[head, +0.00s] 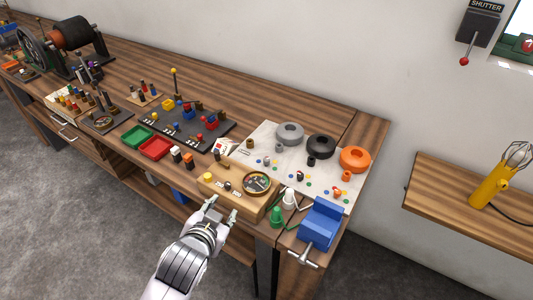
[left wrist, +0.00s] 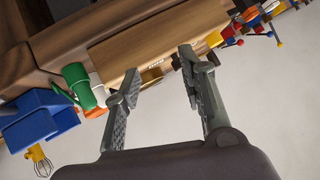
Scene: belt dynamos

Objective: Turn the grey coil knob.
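A grey ring-shaped coil (head: 290,132) lies on a white panel (head: 262,137) at the back of the bench, in the head view. A small grey knob (head: 278,147) appears just in front of it; its details are too small to tell. My left gripper (head: 222,208) is open and empty at the front of a wooden meter box, well short of the coil. In the left wrist view its two fingers (left wrist: 158,62) stand apart with nothing held. The grey coil and knob cannot be made out there. My right gripper is not in view.
A black coil (head: 320,147) and an orange coil (head: 354,158) stand right of the grey one. The wooden meter box (head: 228,198), green and white pieces and a blue vise (head: 321,222) stand between my gripper and the panel or beside it. A red tray (head: 155,147) lies left.

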